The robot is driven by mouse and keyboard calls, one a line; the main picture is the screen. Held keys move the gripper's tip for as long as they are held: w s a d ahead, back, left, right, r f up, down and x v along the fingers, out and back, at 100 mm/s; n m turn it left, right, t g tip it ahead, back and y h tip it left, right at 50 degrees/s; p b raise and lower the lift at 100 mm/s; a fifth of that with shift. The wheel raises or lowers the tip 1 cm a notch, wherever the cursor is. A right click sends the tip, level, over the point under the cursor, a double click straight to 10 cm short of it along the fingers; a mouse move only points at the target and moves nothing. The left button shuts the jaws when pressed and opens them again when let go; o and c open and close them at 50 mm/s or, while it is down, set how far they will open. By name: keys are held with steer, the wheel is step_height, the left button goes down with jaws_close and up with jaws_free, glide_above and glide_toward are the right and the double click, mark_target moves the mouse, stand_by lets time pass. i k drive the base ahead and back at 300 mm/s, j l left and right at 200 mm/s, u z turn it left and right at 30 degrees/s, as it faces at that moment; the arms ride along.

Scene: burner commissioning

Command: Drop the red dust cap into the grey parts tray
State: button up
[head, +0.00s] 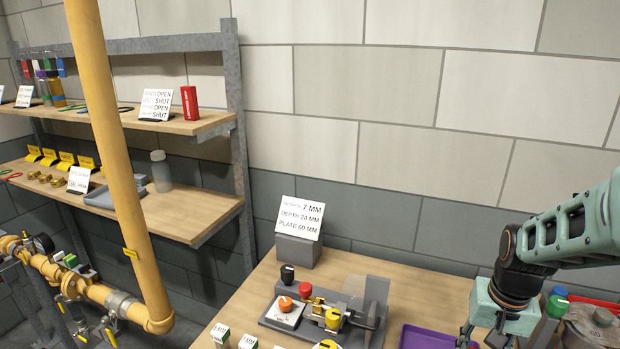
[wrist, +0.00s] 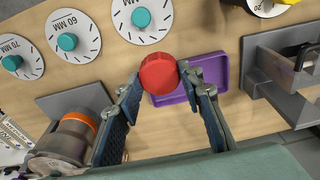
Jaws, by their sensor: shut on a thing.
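The red dust cap (wrist: 158,74) is held between the fingertips of my gripper (wrist: 160,78) in the wrist view, above the bench. In the head view my gripper (head: 487,338) is at the bottom right, partly cut off by the frame edge, and the cap is not clear there. A shallow grey tray (head: 98,199) lies on the lower wall shelf at the left, partly behind the yellow pipe. It is far to the left of my gripper.
A purple tray (wrist: 205,92) lies on the bench below the cap. A grey fixture (head: 345,310) with knobs stands left of my gripper. A yellow pipe (head: 115,150) rises before the shelves. A clear bottle (head: 161,171) stands right of the grey tray.

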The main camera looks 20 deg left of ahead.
mark_target(99, 199)
steer(key=k+u, duration=0.45)
steer(key=u, duration=2.2)
steer(key=i+l+u, duration=0.1)
steer(key=u, duration=0.2)
steer(key=i+l+u, duration=0.15)
steer(key=i+u, duration=0.15)
steer(key=i+l, duration=0.45)
steer(key=i, duration=0.2)
steer(key=i+l, duration=0.15)
steer(key=i, duration=0.3)
steer(key=i+l, duration=0.1)
steer(key=i, duration=1.35)
steer(key=i+j+z, duration=0.25)
steer(key=i, duration=0.55)
steer(key=l, duration=0.15)
